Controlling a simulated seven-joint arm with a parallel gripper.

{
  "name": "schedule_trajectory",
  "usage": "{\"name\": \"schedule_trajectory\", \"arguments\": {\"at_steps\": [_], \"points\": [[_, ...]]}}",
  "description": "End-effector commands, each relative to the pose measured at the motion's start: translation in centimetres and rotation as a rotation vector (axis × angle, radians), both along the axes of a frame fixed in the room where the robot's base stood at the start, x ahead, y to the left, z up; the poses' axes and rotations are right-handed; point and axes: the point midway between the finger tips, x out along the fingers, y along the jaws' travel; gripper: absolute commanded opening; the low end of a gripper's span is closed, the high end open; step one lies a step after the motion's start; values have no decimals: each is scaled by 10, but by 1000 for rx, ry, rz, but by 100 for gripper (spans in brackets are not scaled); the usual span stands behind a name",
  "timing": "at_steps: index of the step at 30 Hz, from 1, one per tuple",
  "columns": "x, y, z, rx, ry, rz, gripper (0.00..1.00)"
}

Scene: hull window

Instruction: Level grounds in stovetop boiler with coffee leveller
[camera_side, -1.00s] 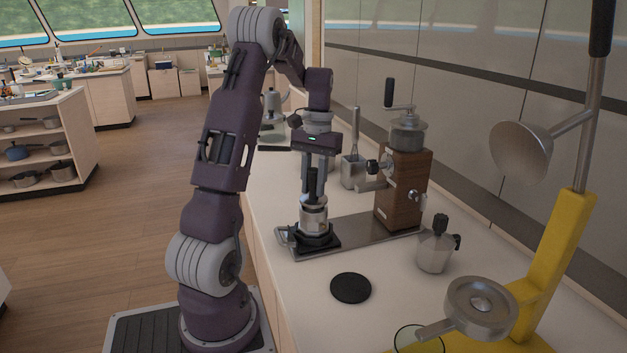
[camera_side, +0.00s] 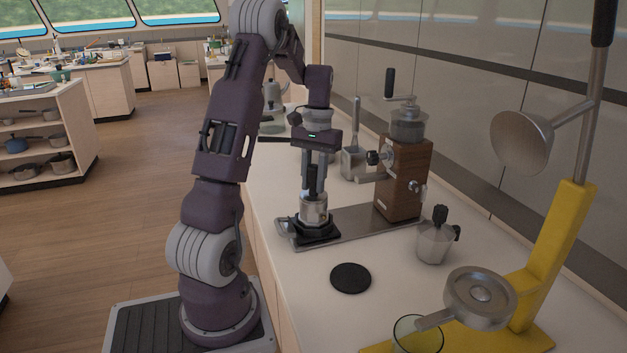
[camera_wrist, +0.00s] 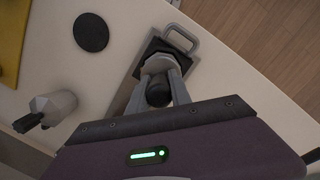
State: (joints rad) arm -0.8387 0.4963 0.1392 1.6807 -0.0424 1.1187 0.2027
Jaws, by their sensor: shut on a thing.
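My gripper (camera_side: 314,178) points straight down and is shut on the black handle of the coffee leveller (camera_side: 313,180). In the wrist view my gripper (camera_wrist: 163,92) also closes around this dark handle (camera_wrist: 158,93). The leveller's lower end meets the top of the metal stovetop boiler (camera_side: 314,211); its exact seat and the grounds inside are hidden. The boiler stands upright on a black square base (camera_side: 316,231) at the left end of a metal tray. The moka pot's upper part (camera_side: 436,238) stands apart on the counter to the right.
The metal tray (camera_side: 360,223) also carries a wooden grinder (camera_side: 402,180). A metal container with a utensil (camera_side: 352,162) stands behind. A black disc (camera_side: 351,278) lies in front, and a yellow lever press (camera_side: 545,270) and a glass (camera_side: 418,335) are at the right front.

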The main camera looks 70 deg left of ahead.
Motion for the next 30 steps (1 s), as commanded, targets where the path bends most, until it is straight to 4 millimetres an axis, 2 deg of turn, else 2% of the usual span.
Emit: {"name": "schedule_trajectory", "arguments": {"at_steps": [17, 30], "points": [[0, 0, 0, -1, 1, 0, 0], [0, 0, 15, 1, -1, 0, 0]]}}
